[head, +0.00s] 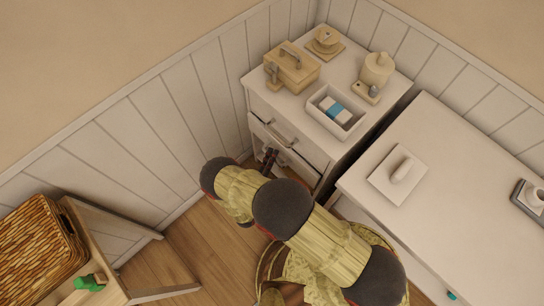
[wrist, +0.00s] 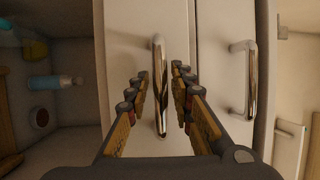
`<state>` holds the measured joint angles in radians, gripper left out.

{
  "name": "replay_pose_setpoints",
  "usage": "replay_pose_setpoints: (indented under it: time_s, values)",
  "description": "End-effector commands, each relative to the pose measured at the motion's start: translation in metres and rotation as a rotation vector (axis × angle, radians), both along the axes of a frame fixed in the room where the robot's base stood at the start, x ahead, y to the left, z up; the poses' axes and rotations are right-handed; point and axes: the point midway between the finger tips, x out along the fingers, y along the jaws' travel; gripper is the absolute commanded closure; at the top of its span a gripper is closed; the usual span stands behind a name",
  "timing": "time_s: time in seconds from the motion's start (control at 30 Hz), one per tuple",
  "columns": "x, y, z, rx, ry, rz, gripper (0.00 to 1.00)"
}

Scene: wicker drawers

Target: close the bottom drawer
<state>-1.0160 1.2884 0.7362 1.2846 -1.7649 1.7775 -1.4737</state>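The white dresser (head: 262,100) stands in the corner, with a metal handle (head: 277,136) on its upper drawer. In the wrist view, the nearer drawer front (wrist: 125,40) has an upright metal handle (wrist: 160,60), and a second front with a handle (wrist: 250,80) lies to its right. I take the nearer one as the lower drawer; how far out it stands I cannot tell. My gripper (wrist: 161,85) is open, its fingers either side of the nearer handle in the picture; contact is unclear. In the head view my gripper (head: 270,158) is at the dresser front, partly hidden by my arm.
A basket, a tray (head: 337,112) and wooden pieces stand on the dresser. A white cabinet (head: 450,190) stands to its right. A wicker basket (head: 40,250) is at lower left. Wooden floor (head: 190,245) lies between. The wrist view shows a blue bottle (wrist: 55,82) at left.

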Motion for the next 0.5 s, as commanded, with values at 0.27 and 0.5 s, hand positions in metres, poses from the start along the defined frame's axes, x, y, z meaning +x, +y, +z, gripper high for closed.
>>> replay_pose_setpoints:
  time_s: [0.27, 0.5]
  values:
    - [-0.0001, 0.0000, -0.0001, 0.000, 0.000, 0.000, 0.95]
    - [-0.0001, -0.0001, -0.0004, 0.000, 0.001, 0.000, 1.00]
